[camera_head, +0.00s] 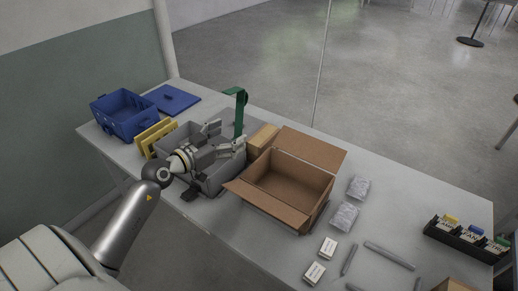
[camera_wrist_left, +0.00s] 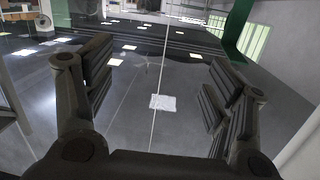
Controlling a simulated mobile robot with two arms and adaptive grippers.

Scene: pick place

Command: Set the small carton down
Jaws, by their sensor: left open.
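A small tan carton (camera_head: 263,137) stands behind the large open cardboard box (camera_head: 287,190), close against its far left side; its base is partly hidden. My left gripper (camera_head: 226,137) is over the grey bin (camera_head: 212,182), to the left of the carton and apart from it. Its two fingers are spread, with nothing held between them. The left wrist view also shows the open fingers (camera_wrist_left: 160,100) with a clear gap; the carton cannot be made out there. My right gripper is not in view.
A green upright stand (camera_head: 240,110) rises just behind my gripper. A blue crate (camera_head: 124,128), blue lid (camera_head: 178,98) and yellow envelopes (camera_head: 158,137) are at the left. Bubble-wrapped packets (camera_head: 344,216), small white boxes (camera_head: 328,248) and a black tray (camera_head: 465,243) are at the right.

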